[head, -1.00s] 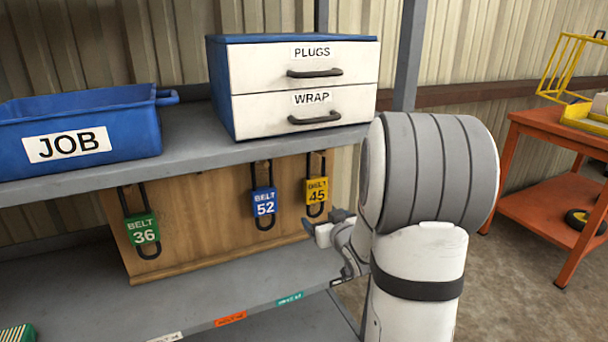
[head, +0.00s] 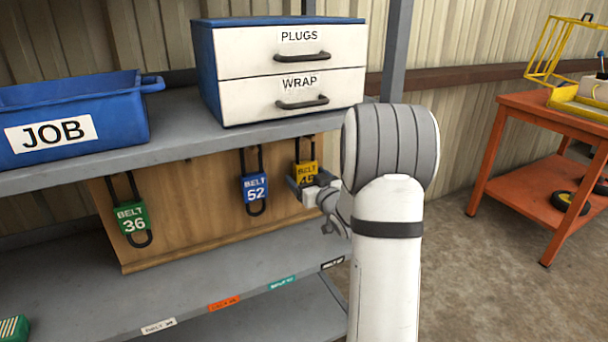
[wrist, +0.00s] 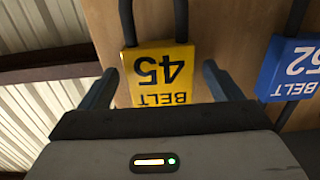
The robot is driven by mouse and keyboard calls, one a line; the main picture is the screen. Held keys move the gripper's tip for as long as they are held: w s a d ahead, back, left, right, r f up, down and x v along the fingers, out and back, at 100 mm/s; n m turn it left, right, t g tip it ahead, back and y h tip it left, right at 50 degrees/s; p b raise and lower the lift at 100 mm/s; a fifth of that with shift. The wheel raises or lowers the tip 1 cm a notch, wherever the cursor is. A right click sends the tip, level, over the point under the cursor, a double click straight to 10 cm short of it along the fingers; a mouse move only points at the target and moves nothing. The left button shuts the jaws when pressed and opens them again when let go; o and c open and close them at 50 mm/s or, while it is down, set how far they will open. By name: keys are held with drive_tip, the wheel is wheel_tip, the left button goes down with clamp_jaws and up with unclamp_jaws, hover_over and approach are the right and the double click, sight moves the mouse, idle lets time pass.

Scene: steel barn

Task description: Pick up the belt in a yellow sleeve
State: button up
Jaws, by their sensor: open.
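The belt in a yellow sleeve (head: 306,172), marked BELT 45, hangs on the wooden board at the right end of the row. In the head view my gripper (head: 309,190) is in front of its lower part and hides some of it. In the wrist view the yellow sleeve (wrist: 160,77) appears upside down, between the two fingers of my open gripper (wrist: 160,85). One finger is on each side of the sleeve, with a gap showing on both sides. The black belt loop runs up past the sleeve in that view.
A blue-sleeved belt 52 (head: 255,187) hangs just left of the yellow one, and a green-sleeved belt 36 (head: 132,219) farther left. The shelf (head: 180,145) above carries a blue JOB bin (head: 20,160) and a drawer unit (head: 240,65). An orange cart (head: 500,130) stands right.

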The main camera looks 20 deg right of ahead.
drive_tip(key=shift+c, duration=0.4)
drive_tip(key=c, duration=1)
drive_tip(key=shift+r, duration=0.1)
drive_tip(key=shift+c, duration=0.2)
